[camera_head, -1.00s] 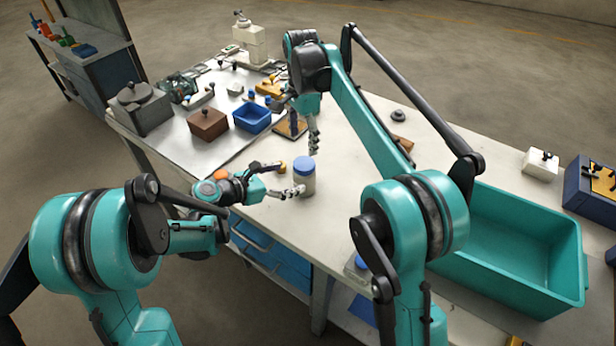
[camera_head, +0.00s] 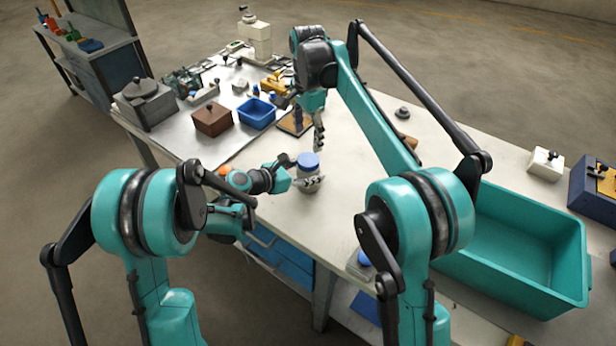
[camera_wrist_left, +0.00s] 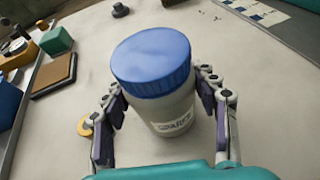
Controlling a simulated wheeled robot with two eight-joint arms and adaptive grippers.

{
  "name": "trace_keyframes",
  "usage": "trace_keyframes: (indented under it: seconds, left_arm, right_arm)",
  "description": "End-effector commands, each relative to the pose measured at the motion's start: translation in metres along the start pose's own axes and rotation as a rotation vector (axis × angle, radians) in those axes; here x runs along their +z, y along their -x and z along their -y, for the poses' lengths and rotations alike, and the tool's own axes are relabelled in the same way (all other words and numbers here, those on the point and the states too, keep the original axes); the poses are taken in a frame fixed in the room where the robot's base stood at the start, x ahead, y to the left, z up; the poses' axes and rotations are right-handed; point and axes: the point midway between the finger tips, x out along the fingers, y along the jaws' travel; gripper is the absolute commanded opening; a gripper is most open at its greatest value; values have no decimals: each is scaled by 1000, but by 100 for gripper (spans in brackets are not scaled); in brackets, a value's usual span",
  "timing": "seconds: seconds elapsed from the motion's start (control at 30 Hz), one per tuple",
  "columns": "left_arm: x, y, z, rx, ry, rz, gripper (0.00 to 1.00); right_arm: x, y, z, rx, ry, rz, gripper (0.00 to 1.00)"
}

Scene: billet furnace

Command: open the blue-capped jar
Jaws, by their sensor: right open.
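The jar (camera_head: 308,184) is pale with a blue cap (camera_head: 308,162). It stands upright on the table near its front edge, cap on. My left gripper (camera_head: 298,171) reaches in low from the left, with one finger on each side of the jar body below the cap. In the wrist view its fingers (camera_wrist_left: 163,100) lie close beside the jar; firm contact is not clear. My right gripper (camera_head: 310,128) is open and empty, pointing down behind and above the jar.
A large teal bin (camera_head: 520,250) stands at the right. A blue tray (camera_head: 255,115), a brown box (camera_head: 212,120) and a grey pot (camera_head: 145,102) stand at the left. A white block (camera_head: 545,162) is at the far right edge. The table right of the jar is mostly clear.

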Motion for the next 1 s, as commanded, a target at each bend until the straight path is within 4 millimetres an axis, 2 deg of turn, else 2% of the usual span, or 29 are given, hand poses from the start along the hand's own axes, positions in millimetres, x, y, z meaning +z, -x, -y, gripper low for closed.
trace_keyframes:
  seconds: [0.03, 0.13, 0.17, 0.27, 0.37, 0.8, 1.0]
  left_arm:
    - [0, 0, 0, 0, 0, 0, 29]
    - [0, 0, 0, 0, -1, -1, 2]
    - [0, 0, 0, 0, -1, -1, 0]
    - [0, 0, 0, 1, -1, -1, 0]
    - [0, 0, 0, 1, -1, -1, 0]
    - [0, 0, 0, 1, -1, -1, 0]
    - [0, 0, 0, 1, -1, -1, 0]
  right_arm:
    - [0, 0, 0, 0, 0, 0, 71]
    - [0, 0, 0, 0, 0, 0, 71]
    - [0, 0, 0, 0, -1, 0, 71]
    - [0, 0, 0, 0, -31, 0, 71]
    - [0, 0, 0, 0, -132, 1, 71]
    - [-2, 0, 0, -1, -978, 5, 71]
    - [-2, -1, 0, -1, -1158, 7, 71]
